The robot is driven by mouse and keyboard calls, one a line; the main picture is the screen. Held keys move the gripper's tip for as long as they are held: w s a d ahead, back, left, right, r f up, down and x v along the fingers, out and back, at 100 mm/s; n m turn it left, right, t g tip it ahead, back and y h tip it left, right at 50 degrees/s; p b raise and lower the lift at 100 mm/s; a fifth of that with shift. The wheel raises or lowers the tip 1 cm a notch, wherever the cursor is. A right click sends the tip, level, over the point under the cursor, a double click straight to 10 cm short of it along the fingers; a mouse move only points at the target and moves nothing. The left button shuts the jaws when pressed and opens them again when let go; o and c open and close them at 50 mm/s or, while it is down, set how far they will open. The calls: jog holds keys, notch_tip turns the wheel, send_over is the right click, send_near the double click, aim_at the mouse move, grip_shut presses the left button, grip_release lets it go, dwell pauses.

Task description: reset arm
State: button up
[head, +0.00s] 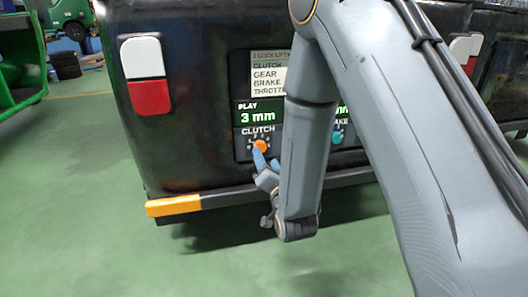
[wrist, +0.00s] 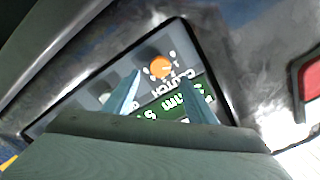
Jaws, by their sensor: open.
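My gripper (head: 266,160) is open in front of the orange clutch knob (head: 260,146) on the dark vehicle's rear panel. In the wrist view my two blue-grey fingers (wrist: 160,78) are spread apart, with the orange knob (wrist: 160,67) showing between their tips. I cannot tell whether the fingers touch the knob. The panel display (head: 258,117) reads "PLAY 3 mm" above the word CLUTCH. My arm hangs down across the panel and hides part of its middle, including part of the second display.
A teal brake knob (head: 337,138) sits to the right, beside my forearm. A bumper bar (head: 350,177) with an orange end (head: 173,206) runs below the panel. A white and red lamp (head: 146,76) is on the left. Green floor (head: 80,200) is clear at left.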

jog(key=shift+s+d, duration=0.15)
jog(key=shift+s, duration=0.45)
